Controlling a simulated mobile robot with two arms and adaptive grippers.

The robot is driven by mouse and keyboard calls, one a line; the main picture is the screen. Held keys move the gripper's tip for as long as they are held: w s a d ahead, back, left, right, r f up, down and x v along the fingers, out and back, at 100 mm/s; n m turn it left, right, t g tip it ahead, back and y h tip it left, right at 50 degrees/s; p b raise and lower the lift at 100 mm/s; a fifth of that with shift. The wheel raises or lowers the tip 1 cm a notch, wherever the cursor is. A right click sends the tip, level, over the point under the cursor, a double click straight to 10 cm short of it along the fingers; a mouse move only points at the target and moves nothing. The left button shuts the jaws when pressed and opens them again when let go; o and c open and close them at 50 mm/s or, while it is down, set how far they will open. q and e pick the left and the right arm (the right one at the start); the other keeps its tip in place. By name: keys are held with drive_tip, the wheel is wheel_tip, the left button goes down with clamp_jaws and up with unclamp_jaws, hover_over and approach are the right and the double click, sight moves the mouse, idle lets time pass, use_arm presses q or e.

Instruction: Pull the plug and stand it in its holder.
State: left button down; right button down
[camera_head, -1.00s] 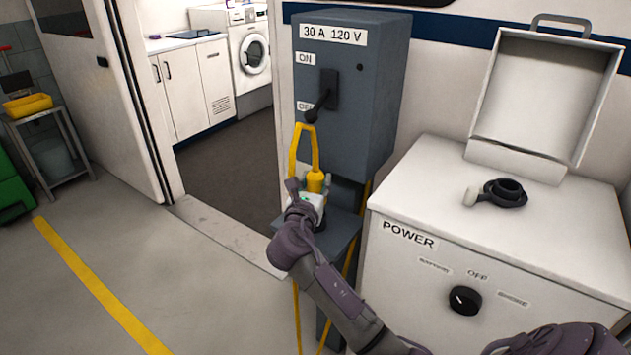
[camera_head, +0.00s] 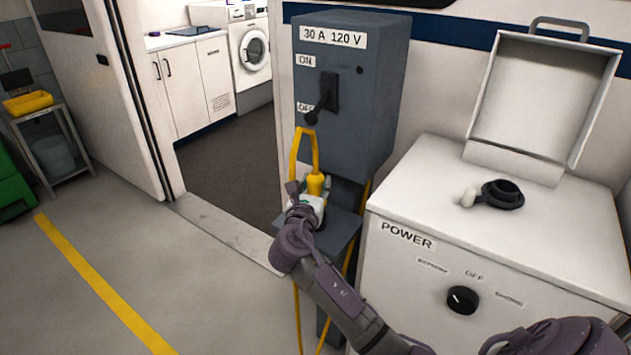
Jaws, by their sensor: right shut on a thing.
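A yellow plug (camera_head: 315,184) with a looped yellow cable (camera_head: 295,152) is just below the front of the grey switch box (camera_head: 345,95), upright in the picture. My right gripper (camera_head: 308,196) is shut on the plug; its fingers and white palm hide the plug's lower part. I cannot tell whether the plug touches a socket. A grey shelf (camera_head: 342,232) lies below and behind the gripper. A black ring-shaped fitting (camera_head: 502,193) with a pale knob sits on the white power cabinet (camera_head: 425,185); I cannot tell if either is the holder. My left gripper is not in view.
The box's black lever (camera_head: 322,103) points down towards OFF, just above the cable loop. An open lid (camera_head: 535,100) stands at the back of the cabinet. The cable hangs below the shelf. The floor (camera_head: 170,270) to the left is clear.

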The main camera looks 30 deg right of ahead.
drive_tip(key=shift+f, duration=0.15)
idle(0.4)
drive_tip(key=shift+f, duration=0.5)
drive_tip(key=shift+f+b, duration=0.3)
drive_tip(key=shift+f, duration=0.85)
idle(0.9)
drive_tip(key=c, duration=0.6)
unclamp_jaws()
drive_tip(key=shift+f, duration=0.1)
